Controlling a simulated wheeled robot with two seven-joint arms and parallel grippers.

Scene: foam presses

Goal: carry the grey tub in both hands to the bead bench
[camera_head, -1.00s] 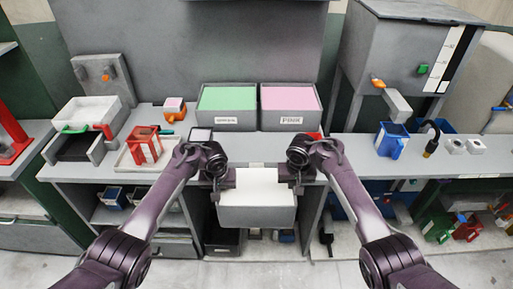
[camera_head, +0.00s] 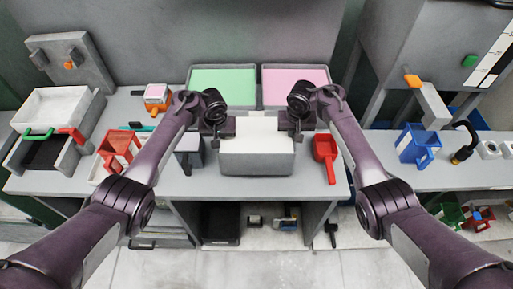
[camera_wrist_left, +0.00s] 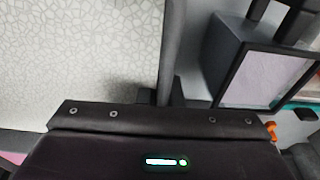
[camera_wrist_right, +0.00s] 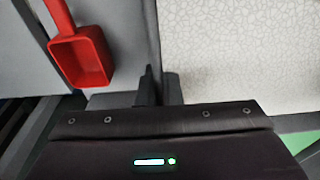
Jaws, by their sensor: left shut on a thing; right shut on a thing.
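The grey tub (camera_head: 256,164), filled level with white speckled material, is upright between my two grippers in the head view. My left gripper (camera_head: 222,133) is shut on its left wall and my right gripper (camera_head: 294,128) on its right wall. The tub is over the front part of the middle bench (camera_head: 310,188), in front of the green and pink bins; I cannot tell whether it touches the top. Its left wall (camera_wrist_left: 173,45) shows in the left wrist view and its right wall (camera_wrist_right: 150,30) in the right wrist view.
A red scoop (camera_head: 325,150) lies close to the tub's right. A dark grey box (camera_head: 189,150) stands close to its left. The green bin (camera_head: 224,80) and pink bin (camera_head: 296,80) stand behind.

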